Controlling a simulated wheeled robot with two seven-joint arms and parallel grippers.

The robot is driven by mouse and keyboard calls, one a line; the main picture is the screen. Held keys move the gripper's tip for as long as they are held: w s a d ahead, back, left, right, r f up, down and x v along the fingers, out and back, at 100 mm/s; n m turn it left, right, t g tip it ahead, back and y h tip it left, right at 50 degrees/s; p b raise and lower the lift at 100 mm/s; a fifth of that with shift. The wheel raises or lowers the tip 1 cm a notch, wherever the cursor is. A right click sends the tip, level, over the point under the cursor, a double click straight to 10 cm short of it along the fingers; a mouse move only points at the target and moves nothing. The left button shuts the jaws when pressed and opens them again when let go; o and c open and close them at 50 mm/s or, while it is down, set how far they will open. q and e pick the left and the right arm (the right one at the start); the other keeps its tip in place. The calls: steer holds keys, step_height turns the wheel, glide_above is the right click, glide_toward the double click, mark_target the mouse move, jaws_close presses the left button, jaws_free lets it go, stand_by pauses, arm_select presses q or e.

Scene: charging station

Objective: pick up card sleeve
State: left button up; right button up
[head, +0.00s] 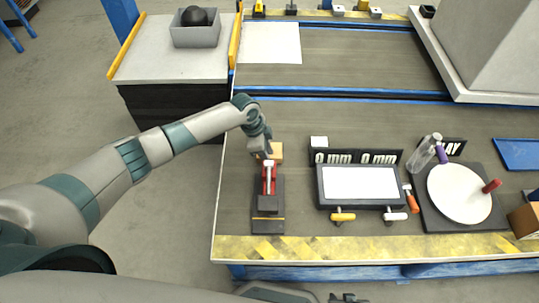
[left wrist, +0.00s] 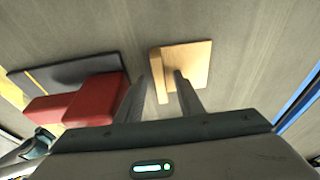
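A tan piece, which I take to be the card sleeve (left wrist: 194,58), lies on the grey table in the left wrist view, with a raised edge along its left side. In the head view the sleeve (head: 277,151) shows partly, behind my left wrist. My left gripper (left wrist: 158,88) points down at it with its two fingers apart. The right finger overlaps the sleeve in the picture and the left finger is beside its raised edge; I cannot tell whether they touch. My right gripper (head: 348,298) shows only as a small dark part at the bottom edge of the head view.
A red and dark device (head: 267,208) stands just in front of the sleeve. A framed white panel (head: 360,184) is to the right, then a white disc (head: 459,193) on a dark mat. A grey bin (head: 195,35) with a black ball stands at back left.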

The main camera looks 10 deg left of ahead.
stand_by(0.3)
arm_select(q)
jaws_close()
steer(key=shift+r, duration=0.45)
step_height(320, 180, up, 4)
steer(key=shift+f, duration=0.2)
steer(key=s+d+r, duration=0.1)
steer(key=d+r, duration=0.2)
steer(key=d, duration=0.2)
steer(key=s+d+r+b, duration=0.1)
steer(key=d+r, duration=0.3)
steer(key=d, duration=0.2)
steer(key=shift+s+d, duration=0.2)
steer(key=shift+s, duration=0.1)
arm_select(e)
steer(key=shift+s+d+f+g, duration=0.2)
steer(key=shift+s+d+g, duration=0.2)
steer(key=shift+d+g, duration=0.15)
